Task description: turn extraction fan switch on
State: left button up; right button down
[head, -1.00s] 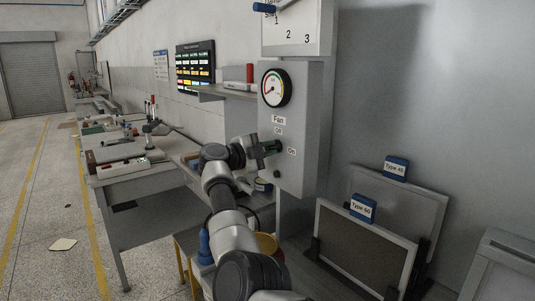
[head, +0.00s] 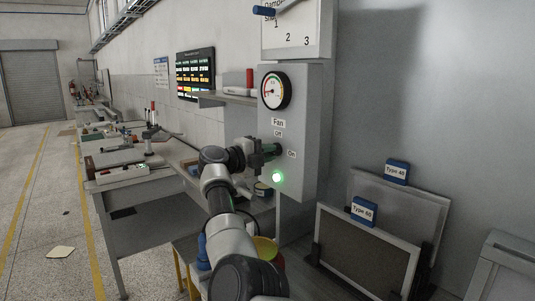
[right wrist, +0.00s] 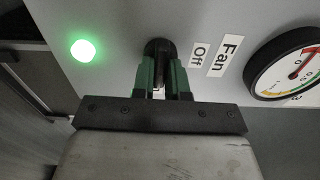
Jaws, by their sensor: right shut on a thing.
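The fan switch box (head: 300,120) is a grey panel on the wall with the labels "Fan", "Off" and "On". A green lamp (head: 278,178) on it is lit, and it also glows in the right wrist view (right wrist: 83,49). My right gripper (head: 272,150) is at the panel beside the "On" label. In the right wrist view its green fingers (right wrist: 160,80) are shut on the dark switch knob (right wrist: 158,47). The fingers hide part of the knob. My left gripper is not in view.
A round gauge (head: 275,90) sits above the "Fan" label, its needle off to one side. A shelf (head: 225,98) juts out left of the box. A workbench (head: 150,178) is on the left.

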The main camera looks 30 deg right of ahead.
jog(key=shift+f, duration=0.1)
jog(key=c, duration=1.1)
grip_release()
jog(key=shift+c, duration=0.2)
jog(key=shift+a, duration=0.15)
jog(key=a+b, duration=0.2)
jog(key=a, duration=0.8)
jog(key=shift+s+a, duration=0.3)
jog(key=shift+s, duration=0.15)
